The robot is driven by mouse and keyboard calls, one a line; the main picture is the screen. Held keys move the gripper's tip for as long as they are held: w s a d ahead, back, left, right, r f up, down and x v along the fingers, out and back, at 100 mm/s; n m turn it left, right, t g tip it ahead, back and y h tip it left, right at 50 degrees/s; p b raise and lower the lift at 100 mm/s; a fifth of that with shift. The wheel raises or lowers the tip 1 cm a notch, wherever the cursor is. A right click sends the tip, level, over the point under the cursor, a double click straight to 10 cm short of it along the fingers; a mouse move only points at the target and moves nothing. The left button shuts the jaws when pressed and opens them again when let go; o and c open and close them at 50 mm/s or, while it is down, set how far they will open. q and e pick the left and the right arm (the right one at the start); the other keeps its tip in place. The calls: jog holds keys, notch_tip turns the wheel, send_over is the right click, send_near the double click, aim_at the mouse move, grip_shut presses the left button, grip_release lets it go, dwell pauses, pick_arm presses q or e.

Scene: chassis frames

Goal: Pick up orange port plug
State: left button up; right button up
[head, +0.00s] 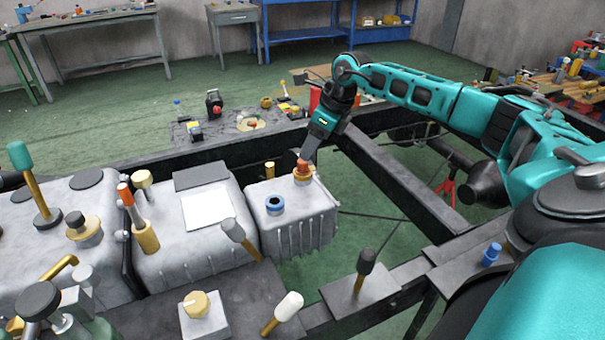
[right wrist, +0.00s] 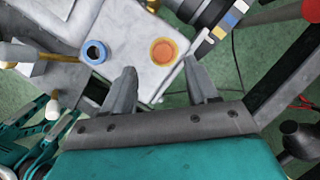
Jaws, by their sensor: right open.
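The orange port plug (head: 302,167) sits in a brass-coloured ring on top of the small grey box (head: 308,222) at the right end of the row. In the right wrist view the plug (right wrist: 163,50) is a round orange cap, seen from above. My right gripper (head: 310,159) comes down over the plug from behind and to the right. In the right wrist view its two fingers (right wrist: 160,66) are spread, with the plug just past the gap between their tips. Nothing is between the fingers.
A blue ring port (head: 274,204) is on the same box, left of the plug. A grey-headed tool (head: 234,230) and a dark-headed one (head: 365,263) stand near the box front. Dark chassis rails (head: 400,190) run behind and right. Open green floor shows between rails.

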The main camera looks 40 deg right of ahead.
aim_at(303, 171)
jog(key=x, duration=0.5)
jog(key=shift+w+d+f, duration=0.15)
jog(key=shift+w+d, duration=0.05)
grip_shut()
dwell(0.3)
